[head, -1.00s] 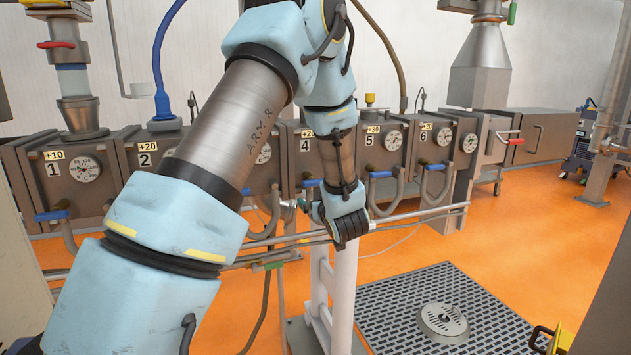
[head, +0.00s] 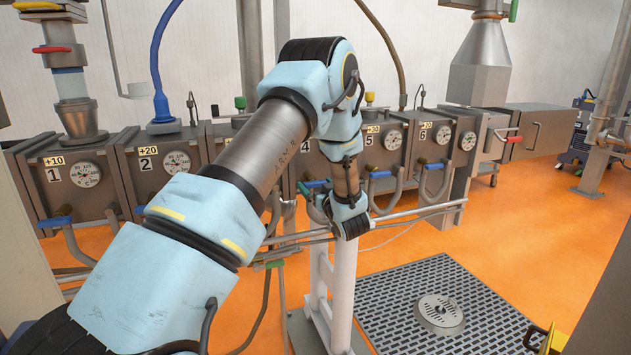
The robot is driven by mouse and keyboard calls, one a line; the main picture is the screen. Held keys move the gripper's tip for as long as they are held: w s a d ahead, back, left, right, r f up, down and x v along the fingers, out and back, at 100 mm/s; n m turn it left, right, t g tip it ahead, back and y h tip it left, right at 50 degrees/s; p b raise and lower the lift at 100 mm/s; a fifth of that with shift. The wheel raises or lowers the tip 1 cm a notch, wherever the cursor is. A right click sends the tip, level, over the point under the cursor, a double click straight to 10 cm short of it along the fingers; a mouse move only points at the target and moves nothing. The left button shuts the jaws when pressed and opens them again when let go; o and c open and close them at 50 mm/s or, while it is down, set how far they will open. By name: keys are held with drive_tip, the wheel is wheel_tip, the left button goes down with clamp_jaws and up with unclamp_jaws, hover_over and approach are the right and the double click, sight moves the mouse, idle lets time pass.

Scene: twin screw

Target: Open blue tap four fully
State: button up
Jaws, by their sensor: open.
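Zone four's box, numbered 4 (head: 305,147), is partly covered by my arm. The blue handle of tap four (head: 314,184) shows just left of my wrist, below that box. It looks roughly level, and its far end is hidden by my wrist. My gripper (head: 324,203) points away from the camera, close to and slightly below the handle. It is open, with its fingers mostly hidden behind my wrist. I cannot tell whether it touches the handle.
Similar blue taps stand at zone one (head: 55,220), zone five (head: 380,174) and zone six (head: 434,166). Zone three's tap is hidden by my arm. Metal pipes (head: 400,213) run below the taps. A white ladder-like frame (head: 343,285) stands below my wrist.

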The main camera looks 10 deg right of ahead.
drive_tip(key=shift+w+a, duration=0.1)
drive_tip(key=shift+w, duration=0.25)
drive_tip(key=shift+c, duration=0.2)
drive_tip(key=c, duration=1)
drive_tip(key=shift+o, duration=0.2)
